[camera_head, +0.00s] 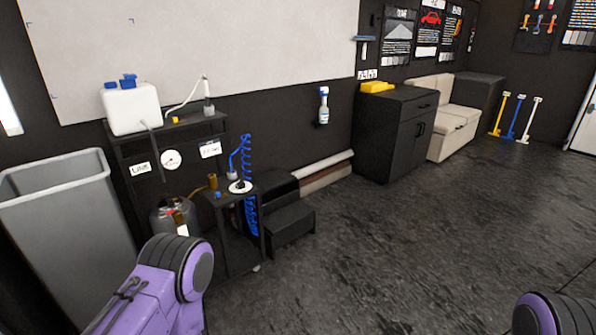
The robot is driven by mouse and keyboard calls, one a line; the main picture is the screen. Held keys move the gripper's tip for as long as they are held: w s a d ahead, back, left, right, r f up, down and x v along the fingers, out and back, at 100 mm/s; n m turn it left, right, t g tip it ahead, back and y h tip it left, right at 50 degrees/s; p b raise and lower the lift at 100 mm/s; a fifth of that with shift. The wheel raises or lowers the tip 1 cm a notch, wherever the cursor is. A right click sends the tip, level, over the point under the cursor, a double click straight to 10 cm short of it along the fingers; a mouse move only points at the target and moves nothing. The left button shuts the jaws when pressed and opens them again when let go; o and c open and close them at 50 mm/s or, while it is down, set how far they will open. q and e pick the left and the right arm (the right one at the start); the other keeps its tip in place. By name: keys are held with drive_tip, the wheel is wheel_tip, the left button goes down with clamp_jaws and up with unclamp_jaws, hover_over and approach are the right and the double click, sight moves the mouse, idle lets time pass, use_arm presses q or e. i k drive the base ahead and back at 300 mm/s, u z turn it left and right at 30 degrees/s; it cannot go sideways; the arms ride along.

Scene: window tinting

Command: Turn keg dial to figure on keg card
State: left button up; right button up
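A metal keg (163,222) stands low on a black cart, with red and yellow parts near its top. A round white gauge with a needle (171,160) is on the cart front above it. A round white dial with a black knob (240,186) lies on the cart's lower right shelf. A white card with writing (210,148) hangs under the top shelf, and another white card (140,168) is left of the gauge. Their writing is too small to read surely. I cannot tell which is the keg card. Only purple arm parts show; neither gripper is in view.
A white jug with blue caps (131,108) stands on the cart. A grey bin (62,215) is left of it. A coiled blue hose (248,160) and black steps (288,222) are to the right. A black cabinet (385,135) stands farther right. The floor (400,260) is mostly clear.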

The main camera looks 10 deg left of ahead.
sight(240, 184)
drive_tip(key=z, duration=0.55)
drive_tip(key=i, duration=2.2)
drive_tip(key=u, duration=1.05)
drive_tip(key=i, duration=0.9)
drive_tip(key=u, duration=0.8)
